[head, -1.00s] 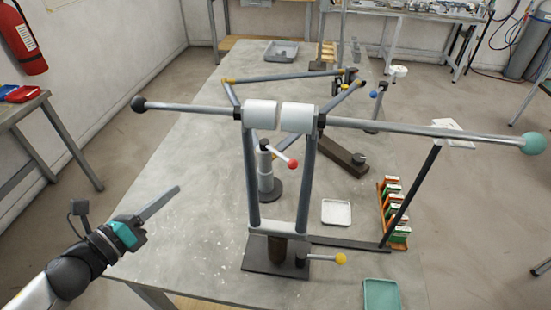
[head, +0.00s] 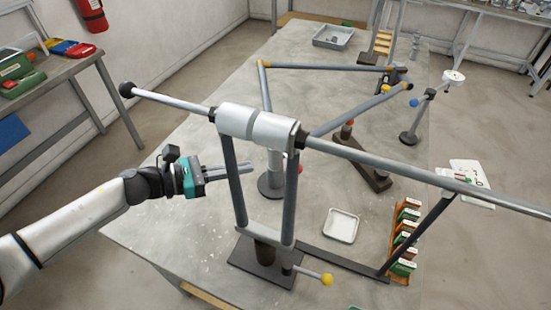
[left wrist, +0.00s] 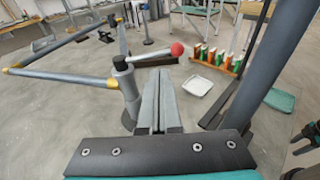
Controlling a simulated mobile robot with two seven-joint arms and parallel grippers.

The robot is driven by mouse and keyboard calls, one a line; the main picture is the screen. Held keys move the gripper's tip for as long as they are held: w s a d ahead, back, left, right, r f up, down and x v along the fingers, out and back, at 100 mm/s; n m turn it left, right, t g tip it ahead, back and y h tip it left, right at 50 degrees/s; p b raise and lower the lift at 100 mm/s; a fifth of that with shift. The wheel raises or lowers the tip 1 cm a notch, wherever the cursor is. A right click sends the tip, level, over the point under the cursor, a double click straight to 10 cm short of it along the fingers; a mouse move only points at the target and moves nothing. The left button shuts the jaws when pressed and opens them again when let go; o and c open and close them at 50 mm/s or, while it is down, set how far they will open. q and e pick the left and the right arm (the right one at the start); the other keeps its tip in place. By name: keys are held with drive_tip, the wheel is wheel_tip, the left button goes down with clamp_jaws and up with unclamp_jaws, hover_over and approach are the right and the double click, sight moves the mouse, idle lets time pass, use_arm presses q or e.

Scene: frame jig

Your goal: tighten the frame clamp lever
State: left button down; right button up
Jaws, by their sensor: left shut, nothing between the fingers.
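A grey post clamp (left wrist: 127,85) with a black top and a lever (left wrist: 150,56) ending in a red ball (left wrist: 177,49) shows in the left wrist view. A frame tube (left wrist: 60,77) runs up to this post. In the head view the clamp post (head: 270,180) is partly hidden behind an upright, and only a bit of the red ball (head: 300,168) shows. My left gripper (head: 250,168) is shut and empty, its fingers pointing at the post from the left. Its fingertips (left wrist: 160,72) lie below the lever; contact cannot be told.
A stand with white rollers (head: 255,125) and a long bar (head: 400,172) rises in front of the clamp. A yellow-ball lever (head: 326,279) is at its base. A blue-ball lever (head: 414,87) stands behind. A white tray (head: 341,226) lies to the right.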

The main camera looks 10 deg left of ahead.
sight(284, 154)
use_arm(q)
drive_tip(key=p+x, duration=0.1)
drive_tip(key=x, duration=0.7)
drive_tip(key=shift+d, duration=0.15)
use_arm(e)
drive_tip(key=shift+w+d+r, duration=0.55)
drive_tip(key=shift+d+r, duration=0.1)
drive_tip(key=shift+r, duration=0.2)
use_arm(q)
drive_tip(key=shift+w+d+p, duration=0.1)
drive_tip(key=shift+d+p, duration=0.05)
drive_tip(key=shift+p, duration=0.15)
use_arm(e)
drive_tip(key=shift+w+a, duration=0.1)
